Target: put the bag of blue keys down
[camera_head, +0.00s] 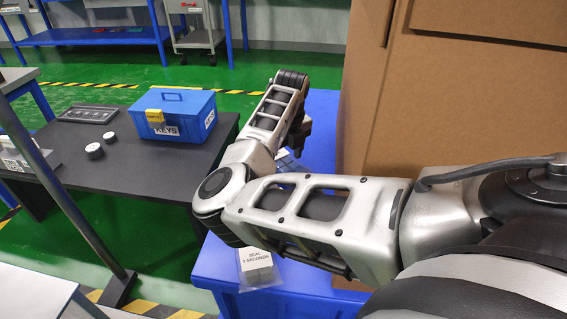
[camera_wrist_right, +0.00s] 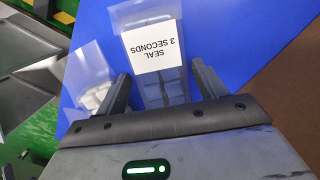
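In the right wrist view, a clear bag of dark blue keys (camera_wrist_right: 166,90) with a white "SEAL 3 SECONDS" label lies between the two fingers of my right gripper (camera_wrist_right: 162,88). The fingers stand apart, with narrow strips of blue surface showing beside the bag. In the head view, my right gripper (camera_head: 304,132) points down over the blue table (camera_head: 325,108), and a bit of the bag (camera_head: 287,163) shows below it, mostly hidden by my arm. My left gripper is out of view.
Another clear bag (camera_head: 256,268) with an upright label lies on the near blue surface. A bag of pale keys (camera_wrist_right: 92,92) lies left of my gripper. A cardboard box (camera_head: 440,110) stands close on the right. A blue KEYS box (camera_head: 184,108) sits on the dark table (camera_head: 120,165).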

